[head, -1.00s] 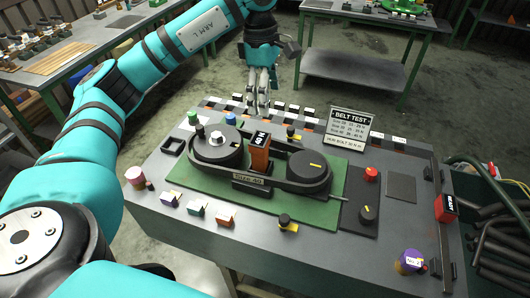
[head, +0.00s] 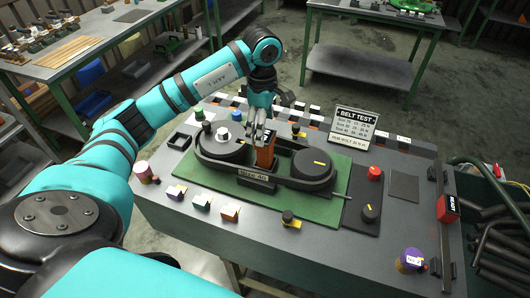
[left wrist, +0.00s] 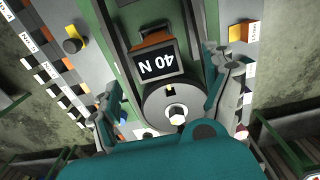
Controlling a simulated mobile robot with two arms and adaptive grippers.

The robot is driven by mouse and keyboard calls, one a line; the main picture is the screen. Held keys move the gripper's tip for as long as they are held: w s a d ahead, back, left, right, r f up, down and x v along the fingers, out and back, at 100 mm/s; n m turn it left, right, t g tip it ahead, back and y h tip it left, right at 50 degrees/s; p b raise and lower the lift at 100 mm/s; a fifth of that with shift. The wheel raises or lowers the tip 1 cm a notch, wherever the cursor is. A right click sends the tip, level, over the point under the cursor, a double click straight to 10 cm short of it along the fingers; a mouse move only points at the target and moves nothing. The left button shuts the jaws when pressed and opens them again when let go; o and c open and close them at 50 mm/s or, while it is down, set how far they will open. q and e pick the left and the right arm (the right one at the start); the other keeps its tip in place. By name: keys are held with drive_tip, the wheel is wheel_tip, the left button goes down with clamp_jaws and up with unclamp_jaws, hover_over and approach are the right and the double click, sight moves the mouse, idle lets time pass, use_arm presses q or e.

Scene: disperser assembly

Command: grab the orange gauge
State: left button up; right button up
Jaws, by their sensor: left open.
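The orange gauge (head: 265,152) stands upright on the belt rig between the two dark pulleys. In the left wrist view the gauge (left wrist: 153,58) shows its dark screen reading "40 N" and part of its orange body. My left gripper (head: 262,132) is just above the gauge in the head view, pointing down and hiding its top. In the left wrist view the open fingers of the left gripper (left wrist: 163,90) are spread on either side of the pulley and gauge, with no contact visible. My right gripper is out of view.
The pulley with a pale hex nut (head: 223,133) is left of the gauge, and another pulley (head: 314,163) is right of it. A "Size 40" plate (head: 257,179) stands in front. A belt test sign (head: 354,124) stands behind right. Small coloured blocks and knobs surround the green mat (head: 210,196).

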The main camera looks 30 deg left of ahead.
sight(265, 136)
use_arm(q)
drive_tip(key=shift+d+f+p, duration=0.1)
drive_tip(key=shift+f+p, duration=0.25)
wheel_tip(265, 136, down, 4)
drive_tip(key=shift+w+d+r+p, duration=0.15)
drive_tip(key=shift+p, duration=0.9)
drive_tip(key=shift+f, duration=0.4)
drive_tip(key=shift+w+r, duration=0.1)
clamp_jaws()
drive_tip(key=shift+r, duration=0.1)
